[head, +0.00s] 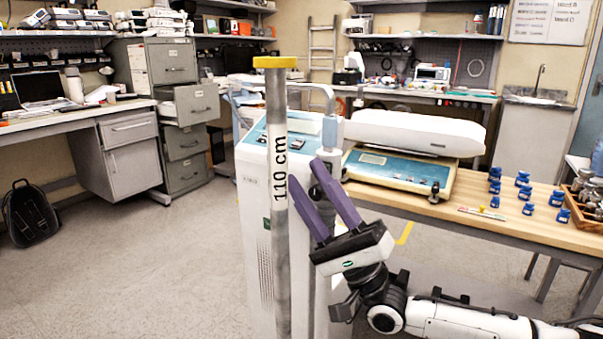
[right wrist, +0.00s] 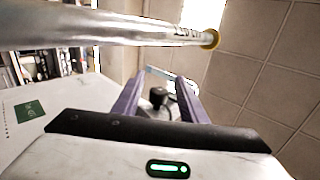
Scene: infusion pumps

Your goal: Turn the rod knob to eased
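The black rod knob (right wrist: 157,97) shows between my right gripper's fingers in the right wrist view. I cannot tell whether they touch it, nor which setting it is at. In the head view my right gripper (head: 311,178) has its purple fingers spread apart, pointing up and left, beside the grey rod (head: 329,175) on the white cabinet. The gripper's fingertips also show apart in the right wrist view (right wrist: 158,82). My left gripper is in neither view.
A grey pole (head: 277,110) marked "110 cm", with a yellow cap, stands in front of the white cabinet (head: 256,210), close to my right fingers. A wooden bench (head: 475,212) at the right holds a white-lidded device (head: 415,133) and several blue bottles.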

